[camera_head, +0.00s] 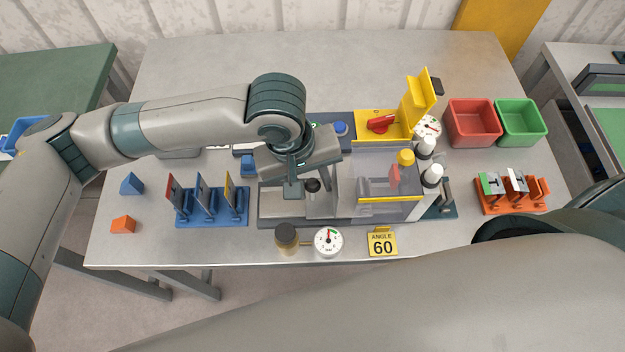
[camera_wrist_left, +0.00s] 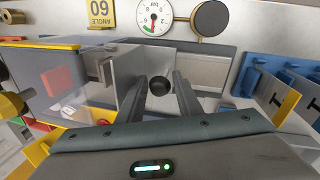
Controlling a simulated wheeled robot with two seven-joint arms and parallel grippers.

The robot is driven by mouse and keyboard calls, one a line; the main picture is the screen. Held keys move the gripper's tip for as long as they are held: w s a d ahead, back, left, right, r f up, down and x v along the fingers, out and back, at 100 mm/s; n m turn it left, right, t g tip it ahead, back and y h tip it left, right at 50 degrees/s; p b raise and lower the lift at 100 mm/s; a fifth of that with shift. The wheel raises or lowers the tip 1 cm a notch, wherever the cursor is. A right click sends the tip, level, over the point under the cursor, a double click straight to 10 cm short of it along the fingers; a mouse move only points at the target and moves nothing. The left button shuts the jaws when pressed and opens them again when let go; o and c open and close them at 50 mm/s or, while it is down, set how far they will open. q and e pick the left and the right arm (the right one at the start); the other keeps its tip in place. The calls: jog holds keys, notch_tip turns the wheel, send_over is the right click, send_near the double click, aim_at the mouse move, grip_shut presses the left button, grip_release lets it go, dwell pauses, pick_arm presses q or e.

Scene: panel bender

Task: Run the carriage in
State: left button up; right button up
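The carriage (camera_head: 322,204) is a grey metal block with a round black knob (camera_head: 312,185) on top. It sits on the panel bender's bed, left of the clear guard (camera_head: 385,183) with its yellow lower edge. My left gripper (camera_head: 306,184) points down over the carriage. In the left wrist view, its fingers (camera_wrist_left: 167,88) stand apart on either side of the knob (camera_wrist_left: 160,86), with slight gaps showing; the gripper looks open. Whether the tips reach knob height is unclear. My right arm crosses the foreground of the head view, but its gripper is out of sight.
A yellow panel with a red switch (camera_head: 381,123) and raised cover stands behind the guard. A blue rack (camera_head: 212,220) is left, red (camera_head: 473,122) and green (camera_head: 521,122) bins right. A gauge (camera_head: 328,242) and an ANGLE 60 sign (camera_head: 382,242) are in front.

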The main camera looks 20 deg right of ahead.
aim_at(335, 183)
pick_arm(q)
jog(key=shift+c, duration=0.6)
grip_shut()
jog(key=shift+s+d+r+p, duration=0.1)
jog(key=shift+s+d+p, duration=0.3)
jog(key=shift+d, duration=0.5)
jog(key=shift+s+d+r+p, duration=0.1)
jog(key=shift+s+d+p, duration=0.05)
jog(key=shift+d+p, duration=0.6)
jog(key=shift+d+f, duration=0.15)
jog(key=shift+d, duration=0.2)
jog(key=shift+a, duration=0.1)
jog(key=shift+o, duration=0.6)
grip_release()
jog(key=shift+s, duration=0.1)
